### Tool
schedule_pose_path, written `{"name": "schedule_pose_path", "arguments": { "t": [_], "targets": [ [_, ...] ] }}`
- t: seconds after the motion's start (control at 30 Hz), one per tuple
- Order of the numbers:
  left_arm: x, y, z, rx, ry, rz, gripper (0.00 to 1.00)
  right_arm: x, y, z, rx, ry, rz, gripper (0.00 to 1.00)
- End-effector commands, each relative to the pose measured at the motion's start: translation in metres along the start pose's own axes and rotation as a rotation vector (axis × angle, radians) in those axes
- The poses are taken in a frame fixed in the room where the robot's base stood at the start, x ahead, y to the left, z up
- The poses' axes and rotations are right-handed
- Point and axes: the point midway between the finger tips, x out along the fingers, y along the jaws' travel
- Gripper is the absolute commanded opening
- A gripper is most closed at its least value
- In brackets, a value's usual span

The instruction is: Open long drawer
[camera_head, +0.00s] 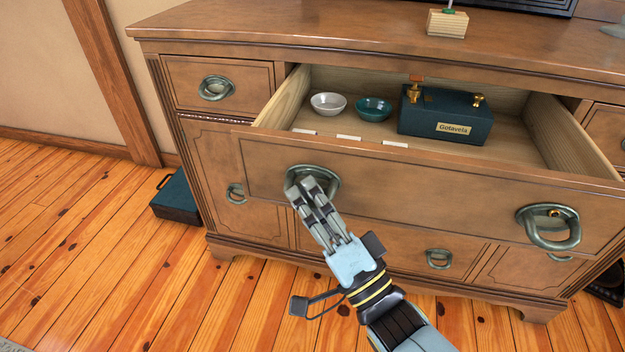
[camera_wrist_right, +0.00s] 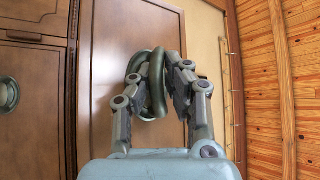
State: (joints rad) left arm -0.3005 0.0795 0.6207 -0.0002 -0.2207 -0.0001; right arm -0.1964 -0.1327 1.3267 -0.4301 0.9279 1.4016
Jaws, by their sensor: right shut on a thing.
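The long drawer (camera_head: 400,185) of the wooden dresser is pulled out, and its inside shows. It has two metal ring handles, a left one (camera_head: 331,178) and a right one (camera_head: 548,228). My right gripper (camera_head: 303,184) is shut on the left ring handle. The right wrist view shows the handle (camera_wrist_right: 156,82) between the two fingers, partly hidden by them. Inside the drawer are a white bowl (camera_head: 328,104), a green bowl (camera_head: 373,109) and a dark box (camera_head: 445,118) with a label. My left gripper is not in view.
A small closed drawer (camera_head: 217,84) is at the left of the long one. A dark green case (camera_head: 176,198) lies on the wood floor beside the dresser's left side. A small wooden block (camera_head: 447,23) stands on the dresser top. The floor in front is clear.

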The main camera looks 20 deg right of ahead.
Motion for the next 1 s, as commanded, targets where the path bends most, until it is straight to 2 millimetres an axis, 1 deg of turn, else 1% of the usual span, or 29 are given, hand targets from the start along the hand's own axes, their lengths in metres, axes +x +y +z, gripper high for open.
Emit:
{"name": "schedule_pose_path", "arguments": {
  "t": [0.03,0.37,0.4,0.47,0.7,0.8,0.87,0.97,1.0],
  "targets": [
    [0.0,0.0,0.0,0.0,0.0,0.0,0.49,-0.005,0.004,0.003,0.001,-0.006,0.016,0.0],
    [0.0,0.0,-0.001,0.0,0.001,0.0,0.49,-0.006,0.005,0.004,0.001,-0.008,0.018,0.0],
    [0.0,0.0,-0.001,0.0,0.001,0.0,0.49,-0.006,0.005,0.004,0.001,-0.008,0.018,0.15],
    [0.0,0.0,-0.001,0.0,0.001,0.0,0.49,-0.005,0.004,0.004,0.001,-0.007,0.016,0.23],
    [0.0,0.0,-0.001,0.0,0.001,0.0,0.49,-0.003,0.002,0.002,0.001,-0.004,0.009,0.23],
    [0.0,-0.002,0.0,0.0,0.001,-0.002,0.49,-0.005,0.002,0.002,0.001,-0.003,0.008,0.23],
    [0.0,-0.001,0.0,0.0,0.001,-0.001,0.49,-0.01,0.002,0.002,0.001,-0.004,0.009,0.23],
    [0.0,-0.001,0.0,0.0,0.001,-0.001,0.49,-0.027,0.002,0.002,0.001,-0.005,0.01,0.23],
    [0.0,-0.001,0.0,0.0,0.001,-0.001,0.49,-0.035,0.002,0.002,0.001,-0.005,0.011,0.23]
  ]
}}
